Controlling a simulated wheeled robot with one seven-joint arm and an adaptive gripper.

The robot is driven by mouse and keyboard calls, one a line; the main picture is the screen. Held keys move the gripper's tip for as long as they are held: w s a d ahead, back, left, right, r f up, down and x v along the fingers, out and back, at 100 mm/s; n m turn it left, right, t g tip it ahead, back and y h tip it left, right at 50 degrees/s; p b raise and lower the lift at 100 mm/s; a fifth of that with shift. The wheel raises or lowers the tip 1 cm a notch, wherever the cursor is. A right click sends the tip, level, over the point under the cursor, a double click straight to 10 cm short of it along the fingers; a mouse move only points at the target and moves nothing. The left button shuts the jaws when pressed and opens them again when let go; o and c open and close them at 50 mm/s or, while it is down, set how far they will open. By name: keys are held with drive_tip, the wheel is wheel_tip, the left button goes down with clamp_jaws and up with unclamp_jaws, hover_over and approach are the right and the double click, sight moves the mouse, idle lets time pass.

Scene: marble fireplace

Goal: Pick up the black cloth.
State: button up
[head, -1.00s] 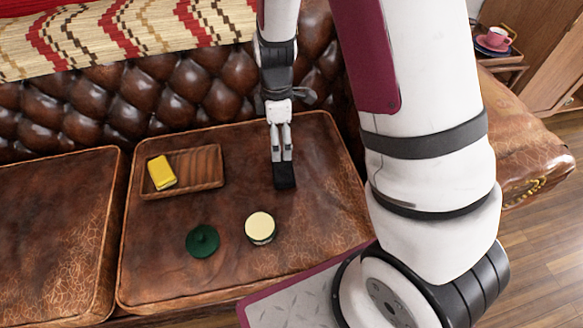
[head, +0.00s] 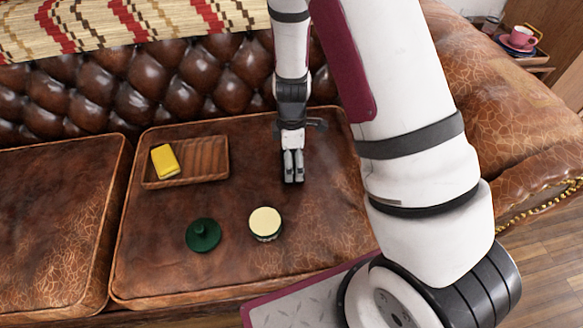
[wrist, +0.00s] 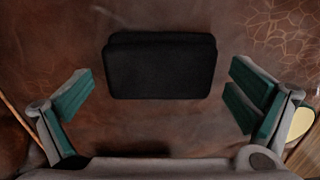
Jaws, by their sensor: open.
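The black cloth (wrist: 160,66) is a folded rectangular pad lying flat on the brown leather seat cushion. In the wrist view it sits near the upper middle, between the open fingers and a little ahead of them, with a gap on both sides. My gripper (wrist: 160,92) is open and empty, its green-padded fingers spread wide. In the head view my gripper (head: 293,181) points down over the right part of the cushion. There I cannot make out the cloth apart from the dark fingers.
On the cushion (head: 330,225) are a wooden tray (head: 210,162) with a yellow block (head: 165,161), a dark green lid-like disc (head: 203,235) and a cream-topped round container (head: 265,223). The tufted backrest (head: 160,80) stands behind. A pink cup (head: 522,38) is far right.

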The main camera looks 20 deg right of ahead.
drive_tip(key=shift+f, duration=0.9)
drive_tip(key=shift+c, duration=0.2)
drive_tip(key=c, duration=0.8)
drive_tip(key=shift+r, duration=0.1)
drive_tip(key=shift+r, duration=0.45)
wheel_tip(320, 180, up, 3)
drive_tip(key=shift+r+p, duration=0.1)
drive_tip(key=shift+p, duration=0.9)
drive_tip(key=s+a+p, duration=0.1)
drive_tip(key=s, duration=0.3)
drive_tip(key=s+a, duration=0.2)
drive_tip(key=s, duration=0.2)
drive_tip(key=s+a+r+p, duration=0.1)
drive_tip(key=s+a, duration=0.1)
drive_tip(key=s, duration=0.3)
drive_tip(key=shift+a+p, duration=0.15)
drive_tip(key=shift+p, duration=0.2)
drive_tip(key=shift+s+a+p, duration=0.45)
drive_tip(key=shift+s+p, duration=0.4)
drive_tip(key=shift+p, duration=0.55)
